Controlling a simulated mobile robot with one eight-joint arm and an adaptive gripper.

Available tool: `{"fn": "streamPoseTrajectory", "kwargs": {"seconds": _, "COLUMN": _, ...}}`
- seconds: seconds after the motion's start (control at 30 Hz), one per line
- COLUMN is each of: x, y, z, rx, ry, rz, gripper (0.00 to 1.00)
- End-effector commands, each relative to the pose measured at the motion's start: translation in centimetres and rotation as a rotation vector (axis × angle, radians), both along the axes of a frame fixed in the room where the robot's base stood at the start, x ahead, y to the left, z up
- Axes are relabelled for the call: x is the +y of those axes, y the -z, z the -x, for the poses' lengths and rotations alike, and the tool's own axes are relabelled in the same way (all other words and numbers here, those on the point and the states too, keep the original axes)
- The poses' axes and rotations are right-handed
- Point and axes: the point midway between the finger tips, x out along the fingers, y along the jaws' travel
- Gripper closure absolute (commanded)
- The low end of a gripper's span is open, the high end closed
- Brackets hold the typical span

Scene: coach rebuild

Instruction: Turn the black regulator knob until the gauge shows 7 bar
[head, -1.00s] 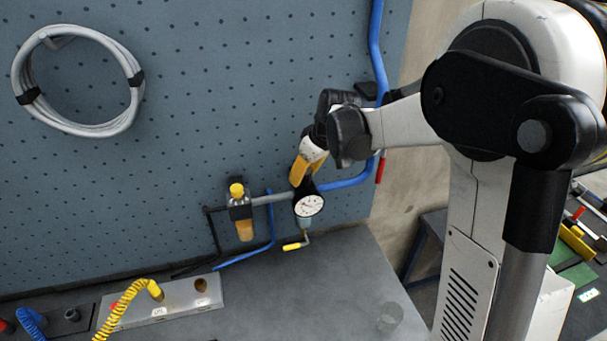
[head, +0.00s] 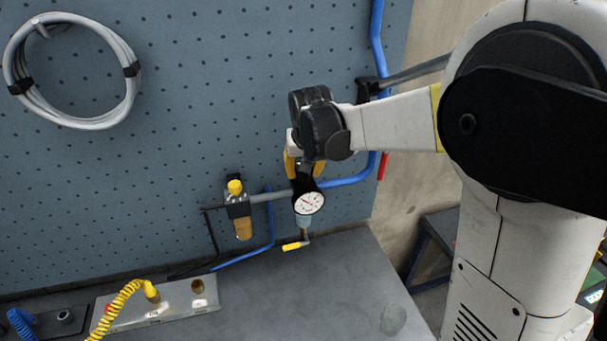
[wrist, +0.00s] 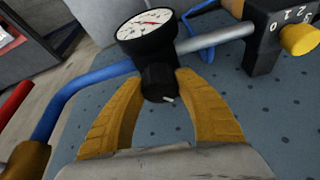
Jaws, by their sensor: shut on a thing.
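The round white gauge (head: 308,203) with a black rim faces forward on the pipe assembly at the pegboard. It also shows in the wrist view (wrist: 146,24), with a red needle; its numbers are too small to read. The black regulator knob (wrist: 159,83) is just beside the gauge in the wrist view and carries a short white mark. My gripper (wrist: 158,84) has yellow fingers, shut on the knob from both sides. In the head view my gripper (head: 303,168) comes down on the regulator from above, and its fingers mostly hide the knob.
A filter bowl with a yellow cap (head: 237,210) stands left of the gauge. A yellow-handled lever (head: 295,246) hangs below it. A blue pipe (head: 345,181) and a red handle (head: 382,166) are to the right. The bench top (head: 300,290) in front is mostly clear.

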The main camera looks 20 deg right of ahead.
Motion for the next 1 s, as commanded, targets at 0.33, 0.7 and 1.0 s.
{"fn": "streamPoseTrajectory", "kwargs": {"seconds": 0.33, "x": 0.10, "y": 0.24, "z": 0.04, "rx": 0.003, "ry": 0.325, "rz": 0.001, "gripper": 0.91}}
{"fn": "streamPoseTrajectory", "kwargs": {"seconds": 0.7, "x": 0.06, "y": 0.20, "z": 0.02, "rx": 0.003, "ry": 0.677, "rz": 0.000, "gripper": 0.91}}
{"fn": "streamPoseTrajectory", "kwargs": {"seconds": 1.0, "x": 0.00, "y": 0.17, "z": 0.03, "rx": 0.002, "ry": 0.928, "rz": 0.000, "gripper": 0.91}}
